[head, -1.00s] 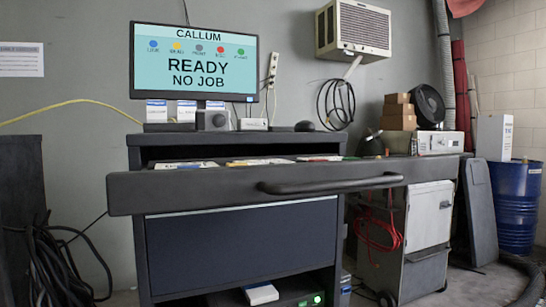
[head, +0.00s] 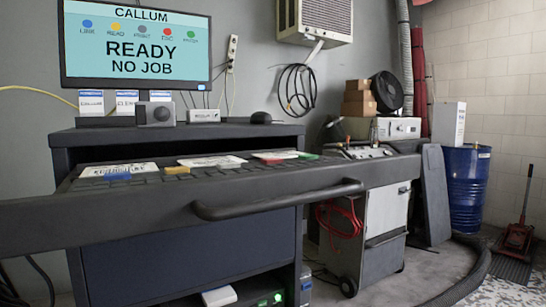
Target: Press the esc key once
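A dark keyboard (head: 178,171) lies in the pulled-out drawer (head: 100,222) of the dark workstation, in the head view. Flat cards lie over part of it: a white one (head: 118,170) with a blue part at the left, a white and yellow one (head: 212,161) in the middle, and a white one with red and green parts (head: 285,155) at the right. I cannot make out which key is esc. The monitor (head: 138,45) above reads "CALLUM", "READY" and "NO JOB". My gripper is not in view.
A bar handle (head: 275,204) runs along the drawer's front. A mouse (head: 261,118) and small boxes stand on the top shelf (head: 210,130). A grey cart (head: 385,225), a blue barrel (head: 467,188) and a red jack (head: 517,238) stand at the right. A hose crosses the floor.

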